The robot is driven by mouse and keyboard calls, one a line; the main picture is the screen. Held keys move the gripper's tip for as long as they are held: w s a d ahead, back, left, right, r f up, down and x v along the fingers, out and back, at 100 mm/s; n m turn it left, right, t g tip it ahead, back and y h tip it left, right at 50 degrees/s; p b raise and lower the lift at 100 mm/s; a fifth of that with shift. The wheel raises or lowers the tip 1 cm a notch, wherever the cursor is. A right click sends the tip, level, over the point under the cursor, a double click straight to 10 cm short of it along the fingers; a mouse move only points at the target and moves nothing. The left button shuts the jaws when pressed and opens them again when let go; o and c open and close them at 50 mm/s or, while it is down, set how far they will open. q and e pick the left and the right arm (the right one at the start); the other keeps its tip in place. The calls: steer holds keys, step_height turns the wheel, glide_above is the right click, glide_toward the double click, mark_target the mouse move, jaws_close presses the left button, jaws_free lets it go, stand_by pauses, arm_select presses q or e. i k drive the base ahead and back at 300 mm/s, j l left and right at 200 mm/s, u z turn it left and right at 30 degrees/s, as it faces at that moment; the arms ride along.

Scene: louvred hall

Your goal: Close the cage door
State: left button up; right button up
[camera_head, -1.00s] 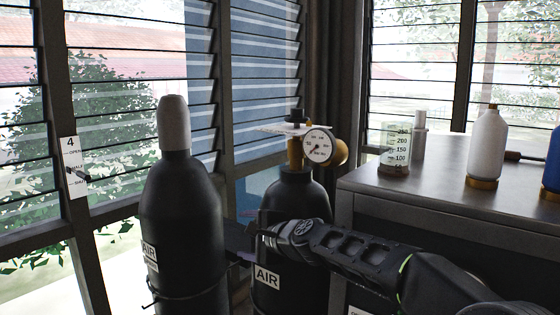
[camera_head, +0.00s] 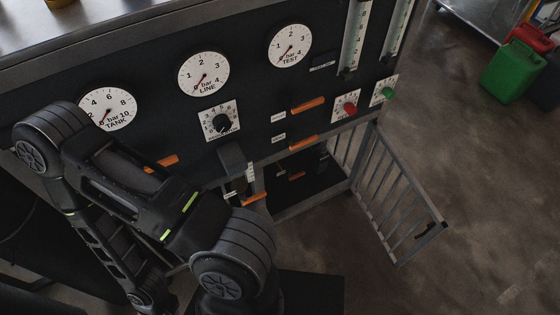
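The cage door (camera_head: 398,212) is a grey metal frame with vertical bars. It stands swung open, out to the right of the opening under the panel, and its free lower corner carries a small dark latch piece. The cage (camera_head: 310,207) is a dark recess below the instrument panel, with orange-handled parts inside and grey bars at its right side. One of my arms (camera_head: 160,200) crosses the left of the view, away from the door. No gripper fingers can be made out, so I cannot see whether either gripper is open or shut.
The black panel (camera_head: 250,110) carries TANK (camera_head: 107,108), LINE (camera_head: 203,74) and TEST (camera_head: 289,45) gauges, knobs and orange handles. A green can (camera_head: 514,70) and a red can (camera_head: 532,38) stand at the upper right. The floor (camera_head: 480,190) right of the door is clear.

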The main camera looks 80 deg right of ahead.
mark_target(374, 128)
steer(key=k+l+z, duration=0.35)
steer(key=k+l, duration=0.4)
steer(key=k, duration=0.15)
steer(key=k+l+z, duration=0.6)
steer(key=k+l, duration=0.35)
steer(key=k+l+z, duration=0.3)
steer(key=l, duration=0.35)
steer(key=l+z, duration=0.1)
steer(key=l, duration=0.5)
